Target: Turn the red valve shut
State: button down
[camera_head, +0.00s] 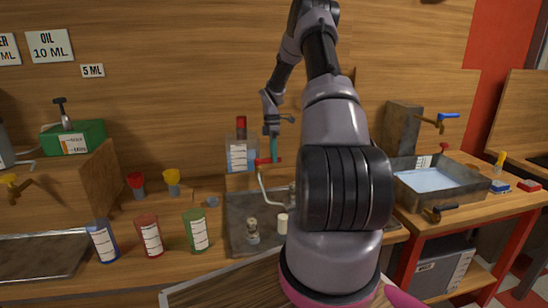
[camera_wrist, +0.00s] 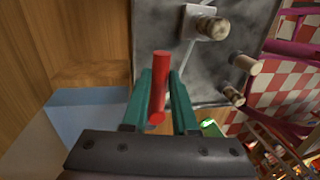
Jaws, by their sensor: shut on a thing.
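The red valve shows in the head view (camera_head: 262,161) as a small red handle on top of a pale bent pipe (camera_head: 263,183), above a grey metal sink tray. In the wrist view it is a red bar (camera_wrist: 158,92) lying lengthwise between the two teal fingers. My gripper (camera_head: 274,158) comes down from above onto the handle. In the wrist view my gripper (camera_wrist: 161,76) is shut on the red bar, with a finger on each side. My arm hides part of the area right of the valve in the head view.
A clear container with a red cap (camera_head: 239,154) stands just left and behind my gripper. The grey tray (camera_head: 240,208) holds pale cylindrical pieces (camera_head: 252,229). Blue, red and green cans (camera_head: 197,231) stand left of it. A water-filled basin (camera_head: 462,190) is at the right.

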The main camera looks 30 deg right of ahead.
jog(key=shift+w, duration=0.1)
dwell(0.4)
jog(key=c, duration=0.7)
grip_release()
jog(key=r, duration=0.3)
jog(key=w+r, duration=0.1)
jog(key=r, duration=0.3)
jog(key=w+r, duration=0.1)
jog(key=r, duration=0.2)
jog(key=shift+d+r, duration=0.3)
